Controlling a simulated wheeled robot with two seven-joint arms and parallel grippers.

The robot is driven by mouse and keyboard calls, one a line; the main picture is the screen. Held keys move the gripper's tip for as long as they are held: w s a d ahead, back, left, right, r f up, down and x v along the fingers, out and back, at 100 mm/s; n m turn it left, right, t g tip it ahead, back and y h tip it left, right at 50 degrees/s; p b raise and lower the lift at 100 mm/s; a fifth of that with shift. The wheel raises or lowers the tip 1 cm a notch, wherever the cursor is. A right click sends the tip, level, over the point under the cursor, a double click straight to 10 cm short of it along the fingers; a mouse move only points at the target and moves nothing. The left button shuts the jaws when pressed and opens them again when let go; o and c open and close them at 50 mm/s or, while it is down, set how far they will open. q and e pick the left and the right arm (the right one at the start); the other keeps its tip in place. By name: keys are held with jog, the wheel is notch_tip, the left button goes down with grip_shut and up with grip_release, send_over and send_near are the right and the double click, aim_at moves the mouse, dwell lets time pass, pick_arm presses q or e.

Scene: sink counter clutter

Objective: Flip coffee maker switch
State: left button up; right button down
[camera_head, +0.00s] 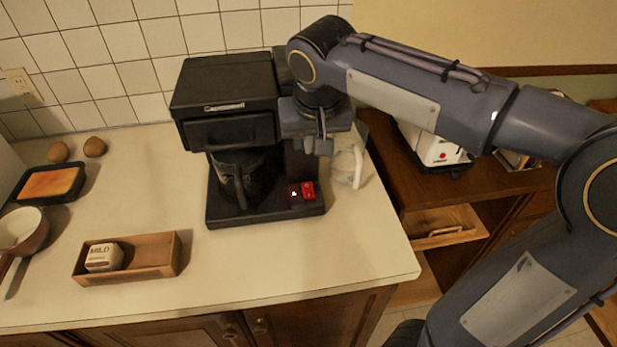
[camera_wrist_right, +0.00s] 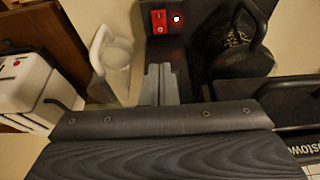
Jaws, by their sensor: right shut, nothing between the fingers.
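The black coffee maker (camera_head: 222,90) stands on the counter against the tiled wall, with a dark carafe (camera_head: 235,175) on its base. Its red switch (camera_head: 308,190) is at the right front of the base, beside a small glowing light (camera_head: 294,194). The switch also shows in the right wrist view (camera_wrist_right: 159,21), beyond my fingertips. My right gripper (camera_head: 323,146) is shut and empty, at the machine's right side, above and apart from the switch. Its closed fingers show in the wrist view (camera_wrist_right: 160,83). My left gripper is not in view.
A white jug (camera_head: 345,167) stands close to the coffee maker's right. A white toaster (camera_head: 435,150) sits on the brown cabinet farther right. A wooden box (camera_head: 160,254) holding a small carton is at the front left. The counter before the coffee maker is clear.

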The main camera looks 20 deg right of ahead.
send_near(308, 186)
jog(key=x, duration=0.5)
jog(key=shift+w+d+f, duration=0.1)
jog(key=shift+w, duration=0.2)
jog(key=shift+f, duration=0.65)
jog(key=shift+w, duration=0.1)
jog(key=shift+w+f+b, duration=0.1)
jog(key=shift+f+b, duration=0.25)
jog(key=shift+f, duration=0.05)
jog(key=shift+r, duration=0.2)
jog(key=shift+f, duration=0.1)
